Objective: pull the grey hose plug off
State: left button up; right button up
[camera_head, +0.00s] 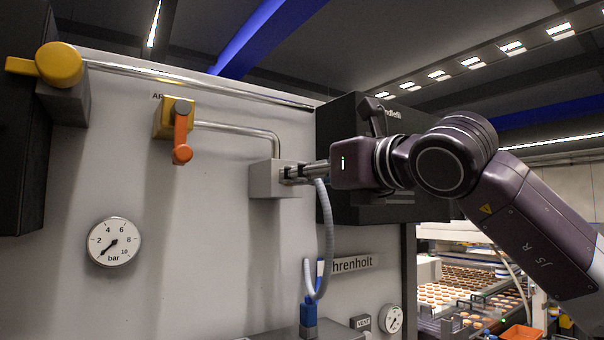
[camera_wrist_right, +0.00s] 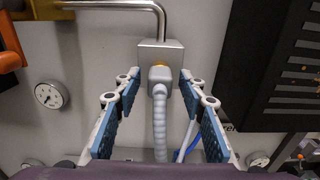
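The grey hose plug (camera_wrist_right: 160,76) sits in the metal socket block (camera_wrist_right: 160,48), with a brass-coloured ring between them. In the head view the block (camera_head: 265,180) is on the grey panel, and the plug is mostly hidden by my right gripper. The grey hose (camera_wrist_right: 159,128) hangs down from the plug; it also shows in the head view (camera_head: 328,225). My right gripper (camera_wrist_right: 160,88) is open. Its blue-padded fingers stand on either side of the plug, with a visible gap on both sides. My left gripper is not in view.
An orange lever (camera_head: 182,142) points down on a yellow valve, left of the block. A pressure gauge (camera_head: 113,242) is lower left. A black box (camera_head: 350,125) stands behind my right wrist. A biscuit conveyor (camera_head: 460,285) is at right.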

jog(key=shift+b, duration=0.55)
dwell(1.1)
grip_shut()
jog(key=shift+s, duration=0.1)
dwell(0.4)
jog(key=shift+s+d, duration=0.1)
jog(key=shift+d, duration=0.05)
jog(key=shift+b+v, duration=1.75)
jog(key=shift+v, duration=1.05)
